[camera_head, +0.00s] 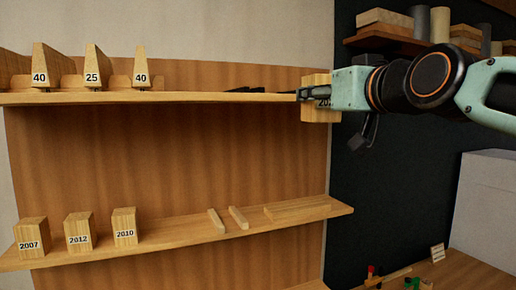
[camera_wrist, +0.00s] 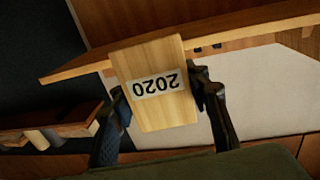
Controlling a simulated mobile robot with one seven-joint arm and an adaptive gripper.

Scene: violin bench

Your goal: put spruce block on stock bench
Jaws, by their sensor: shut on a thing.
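My gripper (camera_wrist: 160,115) is shut on a pale wooden block (camera_wrist: 157,60) with a white label reading 2020, which shows upside down in the wrist view. In the head view the block (camera_head: 316,112) is at the right end of the upper shelf, partly hidden by my gripper (camera_head: 312,94). I cannot tell whether it touches the shelf. Three similar labelled blocks, 2007 (camera_head: 30,236), 2012 (camera_head: 78,232) and 2010 (camera_head: 124,227), stand on the lower shelf at the left. No surface is clearly marked as the stock bench.
The upper shelf (camera_head: 190,97) carries wedge-shaped pieces labelled 40 (camera_head: 40,66), 25 (camera_head: 92,66) and 40 (camera_head: 141,66). The lower shelf (camera_head: 170,231) also holds two thin sticks (camera_head: 227,219). A wall shelf with boards (camera_head: 385,18) is at upper right. A bench (camera_head: 465,268) with small items is at lower right.

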